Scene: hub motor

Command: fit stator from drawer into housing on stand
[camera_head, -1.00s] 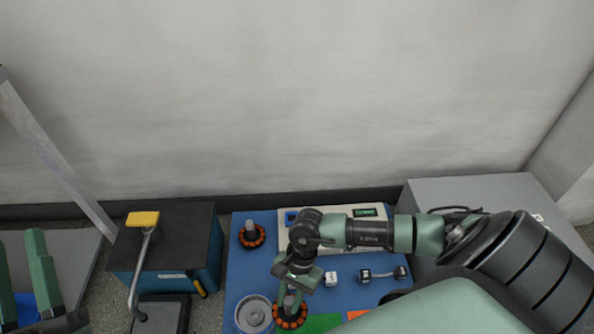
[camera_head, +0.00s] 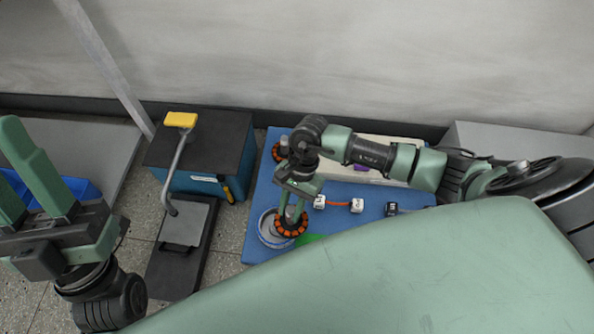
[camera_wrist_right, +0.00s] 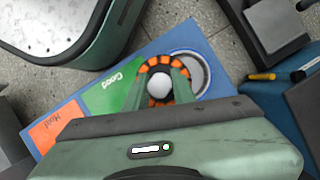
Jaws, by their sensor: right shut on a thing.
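My right gripper (camera_head: 291,217) points down and is shut on the shaft of a stator (camera_head: 300,230), a ring of orange windings. In the right wrist view the stator (camera_wrist_right: 146,72) shows between the fingers, its round grey shaft end towards the camera. The housing (camera_head: 264,232), a shallow round silver cup, is just left of the stator, which overlaps its edge in the picture. The housing also shows in the right wrist view (camera_wrist_right: 203,72). I cannot tell whether they touch. My left gripper (camera_head: 30,165) is open and empty at the far left. No drawer is clearly visible.
The blue mat (camera_head: 262,195) also holds a second orange-wound part (camera_head: 276,152), partly hidden, a green area marked Good (camera_wrist_right: 118,88) and small white connectors (camera_head: 357,205). A yellow-handled lever (camera_head: 181,119) stands by a dark-topped blue cabinet (camera_head: 215,150). A blue bin (camera_head: 82,188) lies left.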

